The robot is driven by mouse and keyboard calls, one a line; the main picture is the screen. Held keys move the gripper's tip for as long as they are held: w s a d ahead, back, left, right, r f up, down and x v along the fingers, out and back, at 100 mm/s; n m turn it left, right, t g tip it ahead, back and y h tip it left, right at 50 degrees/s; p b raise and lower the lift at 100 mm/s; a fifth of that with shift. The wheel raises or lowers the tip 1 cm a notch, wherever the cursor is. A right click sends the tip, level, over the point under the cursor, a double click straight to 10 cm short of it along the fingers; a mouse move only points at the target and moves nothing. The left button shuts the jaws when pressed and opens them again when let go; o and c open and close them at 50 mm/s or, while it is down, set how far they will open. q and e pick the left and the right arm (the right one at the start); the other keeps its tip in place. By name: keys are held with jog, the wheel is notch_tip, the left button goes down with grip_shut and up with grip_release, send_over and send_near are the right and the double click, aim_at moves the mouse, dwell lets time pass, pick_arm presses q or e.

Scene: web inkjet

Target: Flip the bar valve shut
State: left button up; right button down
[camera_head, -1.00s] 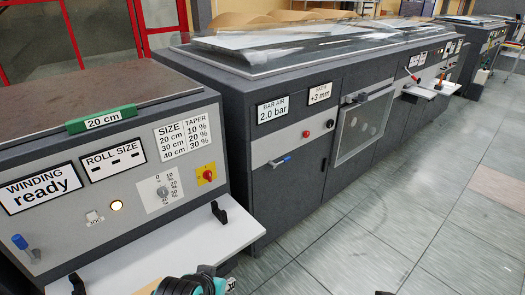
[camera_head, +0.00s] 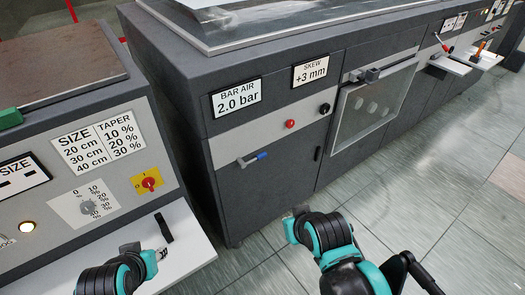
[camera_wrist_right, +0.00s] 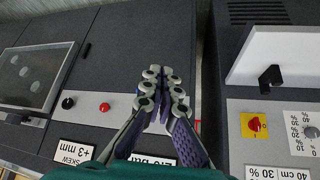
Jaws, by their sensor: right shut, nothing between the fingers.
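The bar valve (camera_head: 256,158) is a small grey lever with a blue grip on the grey cabinet front. Its handle lies sideways, pointing right, below the "BAR AIR 2.0 bar" plate (camera_head: 236,97). My right gripper (camera_head: 298,211) is in front of the cabinet, lower and to the right of the valve in the head view, apart from it in the picture.
A red button (camera_head: 290,124) and a black knob (camera_head: 324,108) sit right of the valve. A windowed door (camera_head: 374,107) is further right. The winding panel and its white shelf (camera_head: 190,250) stand at the left. The floor at right is clear.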

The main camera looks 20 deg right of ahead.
pick_arm(q)
jog(key=shift+w+d, duration=0.15)
jog(key=shift+w, duration=0.05)
pick_arm(e)
jog(key=shift+w+d, duration=0.2)
jog(key=shift+w, duration=0.1)
pick_arm(q)
jog(key=shift+s, duration=0.1)
pick_arm(e)
jog(key=shift+s+a+r, duration=0.1)
